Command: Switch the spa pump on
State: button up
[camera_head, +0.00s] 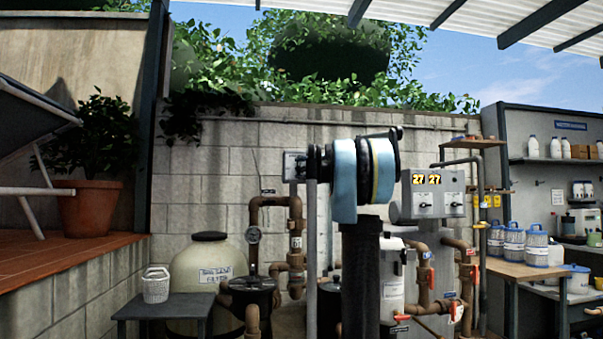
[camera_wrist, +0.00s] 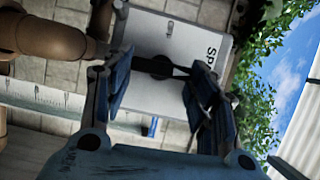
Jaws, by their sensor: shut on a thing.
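The spa switch box (camera_head: 294,166) is a pale grey box on the block wall, left of my raised arm in the head view. In the wrist view the same box (camera_wrist: 183,37) shows rotated, with lettering starting "SP" partly cut off by my finger. A dark rotary knob (camera_wrist: 157,67) sits on its face. My gripper (camera_wrist: 163,88) is at the box, its two blue-black fingers on either side of the knob and shut on it. In the head view my gripper (camera_head: 313,163) is mostly hidden by my arm. The knob's exact setting cannot be told.
Brown pipes (camera_head: 296,225) run close below the box, and one (camera_wrist: 45,35) is near my finger. A grey panel (camera_head: 433,196) shows two "27" displays and switches at right. A filter tank (camera_head: 208,270) and a bench (camera_head: 535,271) with tubs flank my arm.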

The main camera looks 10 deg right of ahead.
jog(key=shift+s+f, duration=0.1)
jog(key=shift+f, duration=0.05)
dwell(0.3)
jog(key=o, duration=1.1)
jog(key=shift+d, duration=0.1)
jog(key=shift+c, duration=0.2)
jog(key=v, duration=1.1)
jog(key=shift+s, duration=0.35)
jog(key=shift+f, duration=0.2)
